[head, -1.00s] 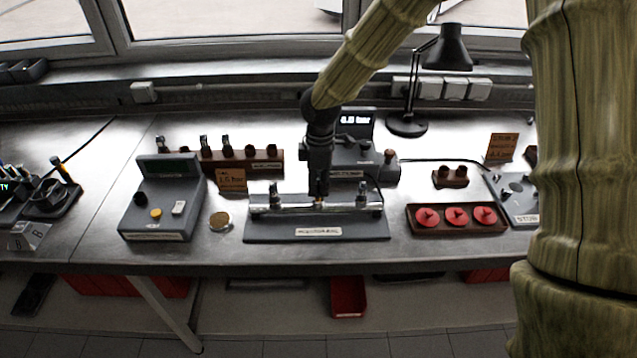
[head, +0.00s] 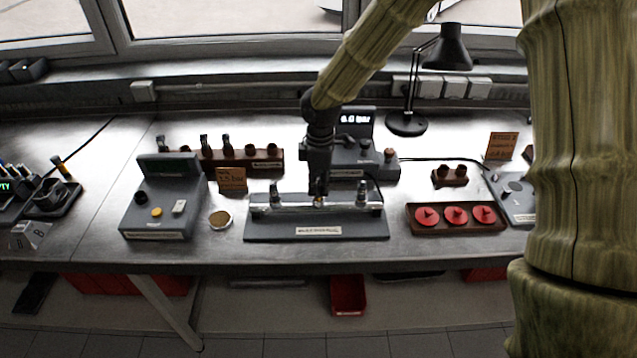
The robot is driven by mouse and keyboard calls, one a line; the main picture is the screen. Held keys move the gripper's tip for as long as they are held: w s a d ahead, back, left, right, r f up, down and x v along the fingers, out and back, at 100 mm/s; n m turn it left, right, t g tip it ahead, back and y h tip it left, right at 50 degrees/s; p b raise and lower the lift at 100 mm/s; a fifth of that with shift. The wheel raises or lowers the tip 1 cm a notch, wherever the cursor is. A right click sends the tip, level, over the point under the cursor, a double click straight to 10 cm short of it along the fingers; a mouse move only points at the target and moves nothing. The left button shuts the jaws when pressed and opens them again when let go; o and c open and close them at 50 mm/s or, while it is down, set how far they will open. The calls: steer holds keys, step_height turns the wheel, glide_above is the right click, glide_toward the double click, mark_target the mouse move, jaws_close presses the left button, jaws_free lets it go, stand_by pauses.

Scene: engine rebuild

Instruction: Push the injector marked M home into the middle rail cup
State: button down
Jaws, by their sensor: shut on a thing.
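The rail (head: 290,208) is a silver bar on a dark grey base (head: 270,232) at the middle of the bench. An injector (head: 275,191) stands upright near its left end and another (head: 361,191) near its right end. My gripper (head: 319,192) points straight down over the middle of the rail, shut on an injector (head: 319,202). Only a small brassy part of that injector shows below the fingertips, at the rail. Its mark and the middle cup are hidden or too small to make out, so I cannot tell how deep it sits.
A grey console (head: 160,209) and a round brass-coloured dish (head: 220,220) stand left of the rail. A brown injector rack (head: 265,160) and a pressure display unit (head: 357,122) are behind. A tray of red discs (head: 456,228) is at the right. The bench front edge is clear.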

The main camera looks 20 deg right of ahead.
steer(key=shift+f, duration=0.35)
stand_by(0.4)
steer(key=c, duration=1.3)
jaws_free()
steer(key=shift+r, duration=0.1)
steer(key=shift+r+p, duration=3.3)
steer(key=shift+r, duration=0.4)
steer(key=shift+a, duration=0.1)
